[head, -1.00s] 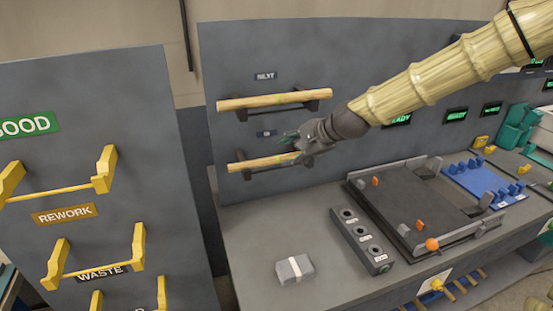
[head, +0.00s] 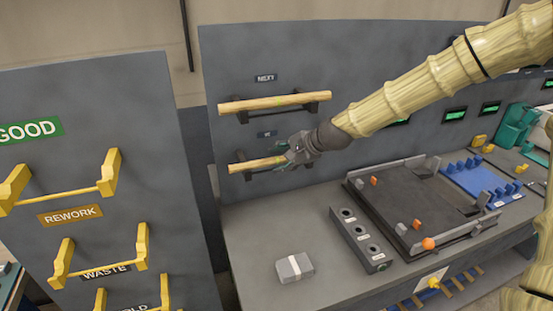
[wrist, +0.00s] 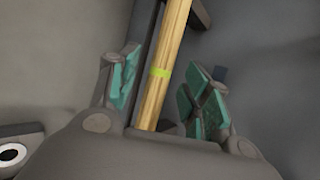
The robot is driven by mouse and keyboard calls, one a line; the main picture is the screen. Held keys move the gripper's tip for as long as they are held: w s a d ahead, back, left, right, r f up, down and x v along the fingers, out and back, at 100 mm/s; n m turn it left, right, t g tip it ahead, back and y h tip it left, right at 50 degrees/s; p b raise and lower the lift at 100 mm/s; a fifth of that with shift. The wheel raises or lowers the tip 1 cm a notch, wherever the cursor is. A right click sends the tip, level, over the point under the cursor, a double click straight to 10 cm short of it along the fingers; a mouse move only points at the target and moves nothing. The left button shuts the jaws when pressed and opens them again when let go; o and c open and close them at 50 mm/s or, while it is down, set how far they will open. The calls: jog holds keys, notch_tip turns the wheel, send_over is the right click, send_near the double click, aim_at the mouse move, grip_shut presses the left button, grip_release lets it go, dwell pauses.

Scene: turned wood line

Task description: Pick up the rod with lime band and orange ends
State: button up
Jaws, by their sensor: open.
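The wooden rod with a lime band (wrist: 160,72) runs between my gripper's teal-padded fingers in the wrist view. The fingers stand apart on either side of it, with a gap showing. In the head view this rod (head: 255,166) lies on the lower holder of the grey panel, and my gripper (head: 290,150) is at its right part, covering that end. My gripper (wrist: 165,92) is open. I cannot make out orange ends; the rod's near end is hidden behind the gripper body in the wrist view.
Another wooden rod (head: 275,102) lies on the upper holder under the NEXT label (head: 265,78). Yellow brackets (head: 108,178) stick out from the left panel. A grey block (head: 294,267), a three-hole box (head: 362,240) and a dark tray (head: 415,205) stand on the bench.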

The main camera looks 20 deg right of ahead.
jog(key=shift+w+a+f, duration=0.15)
jog(key=shift+f, duration=0.05)
grip_shut()
jog(key=shift+r, duration=0.1)
